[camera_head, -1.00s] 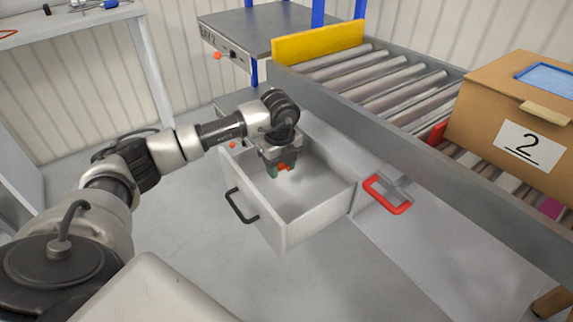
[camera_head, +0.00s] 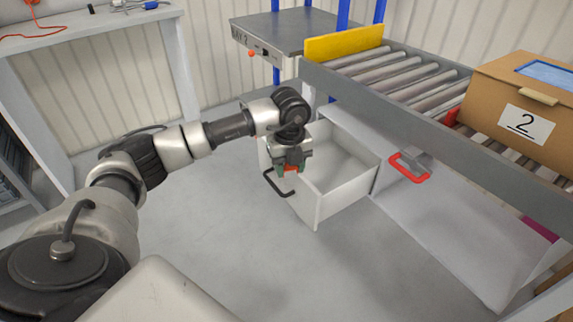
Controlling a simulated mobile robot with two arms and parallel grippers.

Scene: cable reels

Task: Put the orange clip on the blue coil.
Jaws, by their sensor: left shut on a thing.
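My left gripper (camera_head: 289,172) is shut on the orange clip (camera_head: 292,168), of which only a small orange part shows between the green-tipped fingers. It hangs by the front left side of the open white drawer (camera_head: 345,190), close to the drawer's black handle. I cannot make out a blue coil for certain; a small blue item (camera_head: 151,5) lies on the table at the top left. My right gripper is not in view.
A white table (camera_head: 110,22) with an orange cable (camera_head: 35,25) stands at the back left. A roller conveyor (camera_head: 400,80) carries a cardboard box (camera_head: 510,100) marked 2. A red handle (camera_head: 409,167) is right of the drawer. The floor in front is clear.

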